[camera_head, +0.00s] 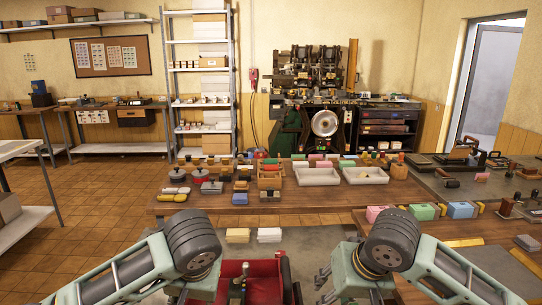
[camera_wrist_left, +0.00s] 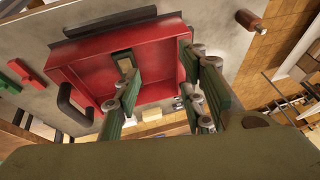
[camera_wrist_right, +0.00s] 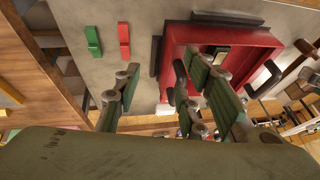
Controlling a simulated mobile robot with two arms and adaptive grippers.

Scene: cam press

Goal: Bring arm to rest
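My left arm comes in from the left in the head view and bends down at a dark ribbed joint. Its gripper is mostly hidden there by the arm and the frame edge. In the left wrist view my left gripper (camera_wrist_left: 165,98) has its fingers spread, with nothing between them. My right arm comes in from the right and also bends down, its gripper low in the picture. In the right wrist view my right gripper (camera_wrist_right: 160,88) has its fingers apart and empty. Both grippers hang near a red tray-like part (camera_head: 262,284), which also shows in both wrist views.
A wooden table (camera_head: 300,202) ahead holds pots, blocks and white trays (camera_head: 318,176). A side bench (camera_head: 470,228) on the right carries coloured boxes (camera_head: 422,211). A press machine (camera_head: 318,122) stands at the back wall, left of a doorway. Tiled floor (camera_head: 80,215) is open at left.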

